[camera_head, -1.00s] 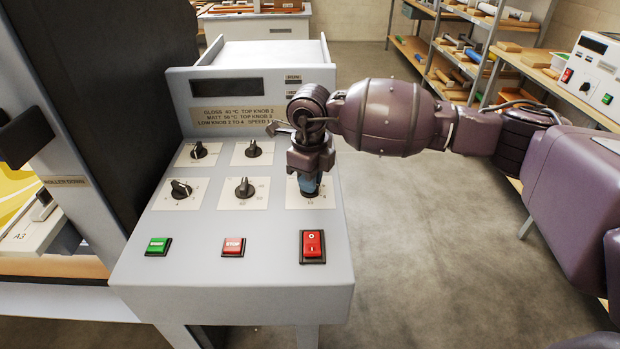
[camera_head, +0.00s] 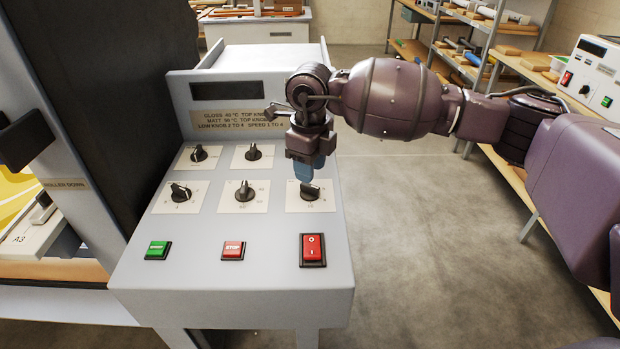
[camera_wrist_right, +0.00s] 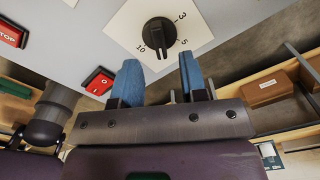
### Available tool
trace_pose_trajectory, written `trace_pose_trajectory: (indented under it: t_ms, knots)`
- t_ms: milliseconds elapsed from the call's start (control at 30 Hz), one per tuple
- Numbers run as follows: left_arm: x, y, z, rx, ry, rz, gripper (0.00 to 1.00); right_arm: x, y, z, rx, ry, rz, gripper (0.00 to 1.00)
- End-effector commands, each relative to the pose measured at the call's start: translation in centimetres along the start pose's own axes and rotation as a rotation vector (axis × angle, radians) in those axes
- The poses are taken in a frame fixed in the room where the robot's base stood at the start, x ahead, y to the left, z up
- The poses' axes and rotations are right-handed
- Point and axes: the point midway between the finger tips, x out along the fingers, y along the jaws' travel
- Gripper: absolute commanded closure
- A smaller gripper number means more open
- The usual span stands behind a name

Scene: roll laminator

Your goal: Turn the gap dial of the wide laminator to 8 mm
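The dial under my right gripper, taken as the gap dial (camera_head: 309,191), is a black knob on a white plate at the lower right of the laminator's panel. In the right wrist view the dial (camera_wrist_right: 158,33) shows marks 3, 5 and 10. Its ridge points between 10 and 5. My right gripper (camera_head: 306,172) hangs just above the dial. In the right wrist view its blue fingers (camera_wrist_right: 160,80) are apart with nothing between them, and the knob is clear beyond the tips. My left gripper is out of view.
Other black knobs (camera_head: 244,192) sit left of and behind this dial. A green button (camera_head: 158,249), a red stop button (camera_head: 233,249) and a red rocker switch (camera_head: 312,248) line the front. The display housing (camera_head: 230,90) rises behind. Open floor lies to the right.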

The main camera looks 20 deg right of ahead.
Motion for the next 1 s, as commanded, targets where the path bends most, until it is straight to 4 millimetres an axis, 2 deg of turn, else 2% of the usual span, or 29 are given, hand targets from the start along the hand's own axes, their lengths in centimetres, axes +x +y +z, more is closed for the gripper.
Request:
trace_pose_trajectory:
  t_ms: [33,200,400,1000]
  knots:
    - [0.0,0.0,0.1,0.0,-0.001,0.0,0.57,-1.1,0.0,0.0,0.0,-0.003,-0.002,0.61]
    - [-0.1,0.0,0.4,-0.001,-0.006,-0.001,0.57,-3.9,0.0,0.0,-0.001,-0.002,-0.002,0.61]
    - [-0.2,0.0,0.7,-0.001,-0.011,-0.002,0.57,-5.9,0.0,0.0,-0.001,-0.001,-0.001,0.61]
    - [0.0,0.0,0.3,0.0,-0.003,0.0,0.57,-6.5,0.0,0.0,0.0,0.0,0.0,0.61]
